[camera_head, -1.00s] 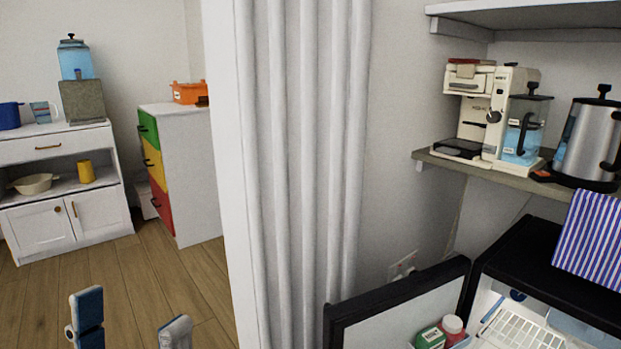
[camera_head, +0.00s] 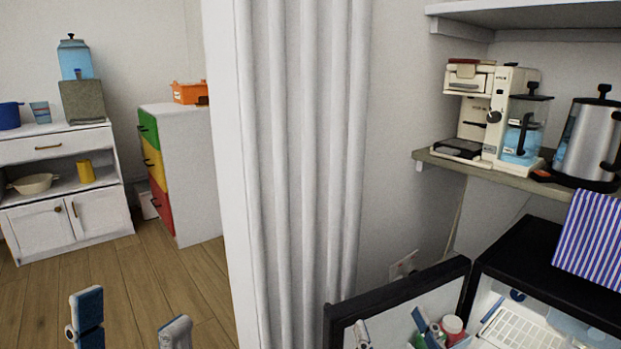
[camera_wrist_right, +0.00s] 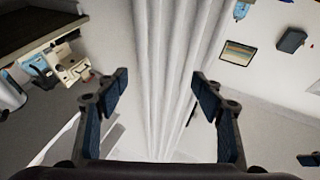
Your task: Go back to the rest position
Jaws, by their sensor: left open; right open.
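My left gripper (camera_head: 131,325) shows at the bottom left of the head view, its two blue-padded fingers apart with only wooden floor seen between them. My right gripper (camera_head: 391,327) shows at the bottom of the head view, in front of the open fridge door. Its fingertips are apart, and one partly covers a green item in the door. In the right wrist view both fingers of my right gripper (camera_wrist_right: 158,95) are spread, with nothing held between them.
A black fridge (camera_head: 525,250) stands open at lower right, its door (camera_head: 385,300) swung out. A striped cloth (camera_head: 592,235) hangs over it. Above, a shelf (camera_head: 480,172) bears a coffee machine (camera_head: 485,115) and kettle (camera_head: 588,140). A white curtain (camera_head: 300,170) divides the view. Floor at left is clear.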

